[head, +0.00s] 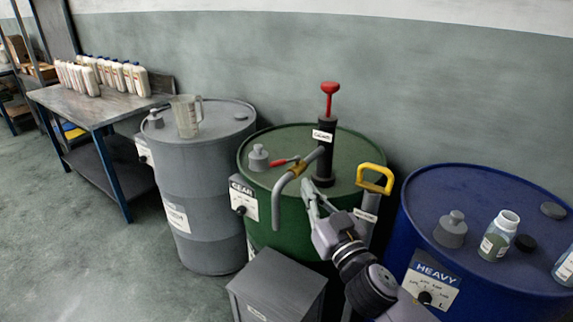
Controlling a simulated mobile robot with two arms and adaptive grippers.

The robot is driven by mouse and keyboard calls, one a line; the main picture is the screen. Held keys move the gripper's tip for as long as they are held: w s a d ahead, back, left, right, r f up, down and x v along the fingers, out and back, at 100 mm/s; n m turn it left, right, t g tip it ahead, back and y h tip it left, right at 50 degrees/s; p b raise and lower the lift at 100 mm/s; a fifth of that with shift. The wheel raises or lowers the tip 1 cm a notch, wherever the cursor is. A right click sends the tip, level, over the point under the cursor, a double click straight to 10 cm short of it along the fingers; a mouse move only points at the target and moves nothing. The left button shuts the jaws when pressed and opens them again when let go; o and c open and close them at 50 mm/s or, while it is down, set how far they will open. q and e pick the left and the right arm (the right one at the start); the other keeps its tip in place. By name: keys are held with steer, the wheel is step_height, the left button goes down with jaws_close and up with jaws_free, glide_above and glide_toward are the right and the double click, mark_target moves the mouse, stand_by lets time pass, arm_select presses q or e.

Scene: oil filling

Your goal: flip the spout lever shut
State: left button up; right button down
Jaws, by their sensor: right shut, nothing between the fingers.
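The small red spout lever (285,161) sticks out to the left from the spout's upper part. My right gripper (308,190) is shut and empty, just right of the spout and below the lever, apart from the lever. Whether its fingertips touch the spout cannot be told. My left gripper is not in view.
A yellow handle (375,178) stands right of my right gripper at the green drum's edge. A grey box (277,284) stands in front. A grey drum (205,212) with a clear jug (186,116) is left; a blue drum (480,190) with bottles is right.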

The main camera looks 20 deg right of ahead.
mark_target(284, 162)
steer(key=shift+w+f+p+x, duration=0.1)
steer(key=shift+f+p+x, duration=0.35)
steer(key=shift+x, duration=1.65)
steer(key=shift+w+f+p+x, duration=0.1)
steer(key=shift+f+p+x, duration=0.3)
steer(key=shift+x, duration=1.65)
steer(key=shift+w+f+p+x, duration=0.1)
steer(key=shift+f+p+x, duration=0.3)
steer(key=shift+x, duration=1.7)
steer(key=shift+f, duration=0.1)
steer(key=shift+d, duration=0.1)
